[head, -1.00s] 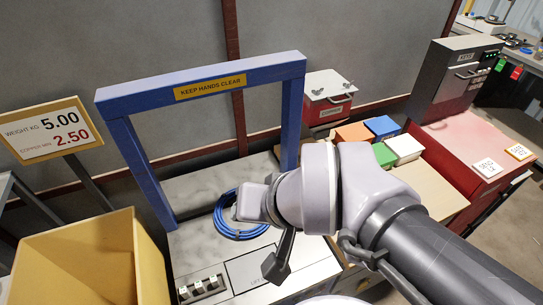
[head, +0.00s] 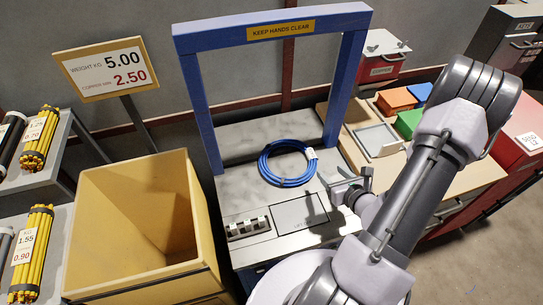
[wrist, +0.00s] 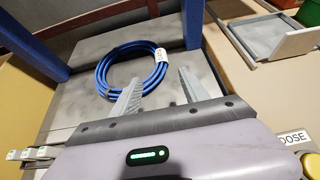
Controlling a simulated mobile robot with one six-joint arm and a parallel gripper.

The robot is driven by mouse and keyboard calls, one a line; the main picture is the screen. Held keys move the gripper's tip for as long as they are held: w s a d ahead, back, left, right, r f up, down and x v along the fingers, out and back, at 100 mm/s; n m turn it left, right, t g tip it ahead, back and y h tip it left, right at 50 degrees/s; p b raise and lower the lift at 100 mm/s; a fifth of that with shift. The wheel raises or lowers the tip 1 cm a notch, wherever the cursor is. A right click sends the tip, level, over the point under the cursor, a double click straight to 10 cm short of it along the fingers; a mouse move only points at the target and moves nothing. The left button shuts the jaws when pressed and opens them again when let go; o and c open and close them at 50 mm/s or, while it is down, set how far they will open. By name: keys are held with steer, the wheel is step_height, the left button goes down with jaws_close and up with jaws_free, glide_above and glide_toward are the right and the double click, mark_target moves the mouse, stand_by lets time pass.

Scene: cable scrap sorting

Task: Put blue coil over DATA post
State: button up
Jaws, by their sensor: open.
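The blue coil (head: 288,163) lies flat on the pale marbled plate under a blue frame, with a white tag on its right side. It also shows in the wrist view (wrist: 104,72), just beyond the fingers. My gripper (head: 337,186) is to the right of the coil and on the near side, apart from it. In the wrist view my gripper (wrist: 160,88) has its two fingers spread with nothing between them. I cannot make out a post marked DATA in any view.
The blue frame (head: 208,110), marked KEEP HANDS CLEAR, arches over the plate. A deep yellow bin (head: 135,265) stands at left, beside shelves with yellow cable bundles (head: 38,140). At right are a grey tray (head: 378,140), coloured blocks (head: 396,99) and a red copper box (head: 383,68).

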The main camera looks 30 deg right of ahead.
mark_target(312, 153)
steer(key=b+x, duration=0.1)
steer(key=x, duration=0.4)
steer(key=b+x, duration=0.2)
steer(key=x, duration=0.4)
steer(key=b+x, duration=0.2)
steer(key=x, duration=0.4)
steer(key=shift+w+d+r, duration=0.1)
steer(key=shift+r, duration=0.25)
jaws_close()
